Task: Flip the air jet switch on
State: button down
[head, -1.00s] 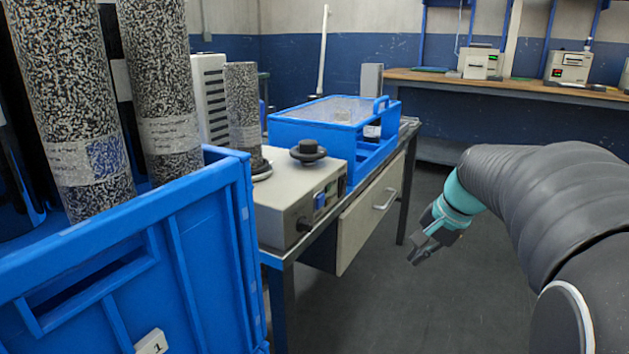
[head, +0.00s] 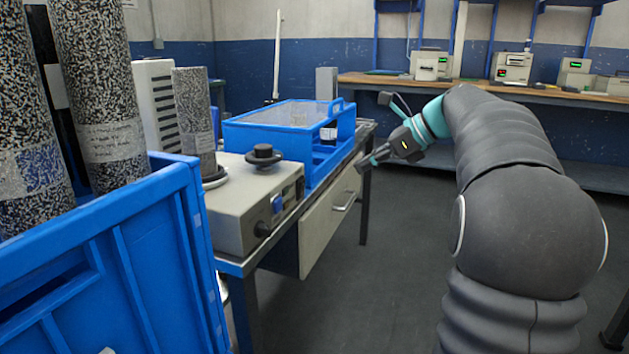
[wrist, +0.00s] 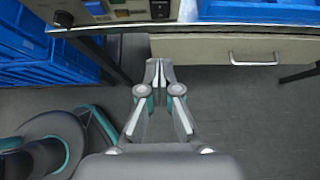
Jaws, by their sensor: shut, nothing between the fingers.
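A beige machine box (head: 248,205) stands on the bench. Its front face has a blue switch (head: 277,202) and a black knob (head: 262,229). Neither view shows a readable label, so I cannot tell whether the blue switch is the air jet switch or which way it is set. In the wrist view the blue switch (wrist: 95,7) and the knob (wrist: 63,18) show at the top left. My gripper (head: 364,164) is shut and empty, in front of the bench, right of the machine box and apart from it. Its closed fingertips (wrist: 158,64) point toward the bench edge.
A blue bin (head: 130,265) with speckled rolls (head: 95,85) stands at the near left. A blue lidded tray (head: 270,145) sits behind the machine box. A drawer with a handle (head: 345,200) is under the bench. The floor (head: 385,250) right of the bench is clear.

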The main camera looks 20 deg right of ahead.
dwell(0.4)
jog(key=b, duration=0.2)
send_near(303, 187)
jog(key=x, duration=0.5)
jog(key=shift+s+f, duration=0.25)
jog(key=shift+f, duration=0.15)
jog(key=shift+w+a+r, duration=0.1)
jog(key=shift+w+a, duration=0.3)
